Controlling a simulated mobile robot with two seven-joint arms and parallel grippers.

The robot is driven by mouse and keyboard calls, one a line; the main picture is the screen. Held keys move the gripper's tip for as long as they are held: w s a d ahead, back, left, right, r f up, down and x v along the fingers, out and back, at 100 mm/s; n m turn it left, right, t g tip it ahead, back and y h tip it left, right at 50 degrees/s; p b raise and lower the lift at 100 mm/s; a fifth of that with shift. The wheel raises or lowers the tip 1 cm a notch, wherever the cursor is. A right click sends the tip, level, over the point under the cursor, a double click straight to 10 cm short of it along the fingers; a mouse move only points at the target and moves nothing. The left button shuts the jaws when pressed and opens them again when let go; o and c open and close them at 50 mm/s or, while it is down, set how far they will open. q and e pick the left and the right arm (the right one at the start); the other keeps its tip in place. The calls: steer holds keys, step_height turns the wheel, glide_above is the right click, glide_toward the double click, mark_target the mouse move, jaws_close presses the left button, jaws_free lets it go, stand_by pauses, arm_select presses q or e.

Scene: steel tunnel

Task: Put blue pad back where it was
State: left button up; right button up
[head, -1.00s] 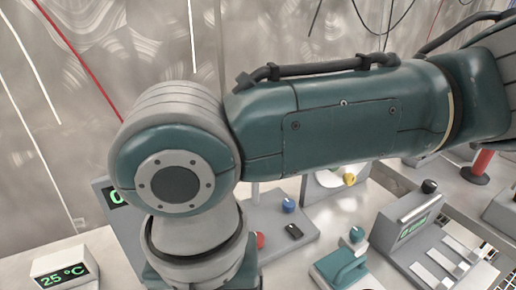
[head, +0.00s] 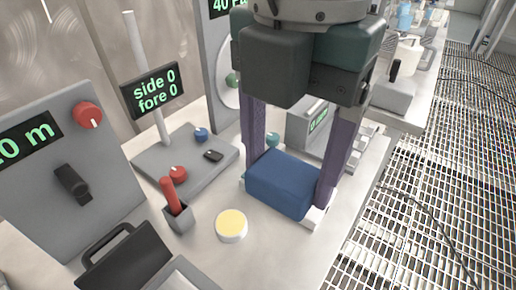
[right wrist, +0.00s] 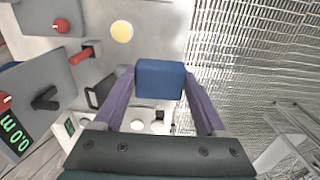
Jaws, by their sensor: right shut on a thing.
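The blue pad (head: 277,184) is a dark blue block at the front right of the bench in the head view. My right gripper (head: 286,190) comes down from above, with one purple finger on each side of the pad, and is shut on it. Pale edges show at the pad's lower corners; I cannot tell whether the pad touches what is under it. In the right wrist view the pad (right wrist: 160,79) sits between the fingertips of my right gripper (right wrist: 158,76). My left gripper is not in view.
Left of the pad are a yellow-topped round button (head: 231,225), a red lever (head: 172,196) and a panel with red and blue knobs (head: 190,155). A black-handled case (head: 125,262) is at the front left. A grey display box (head: 305,130) stands behind. Grated floor (head: 440,190) lies right.

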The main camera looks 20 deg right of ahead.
steer(key=b, duration=0.3)
glide_above(276, 270)
step_height(276, 270, down, 15)
steer(key=shift+f, duration=0.15)
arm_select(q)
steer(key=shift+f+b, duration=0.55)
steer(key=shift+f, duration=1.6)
arm_select(e)
steer(key=shift+f, duration=2.1)
steer(key=shift+f, duration=0.1)
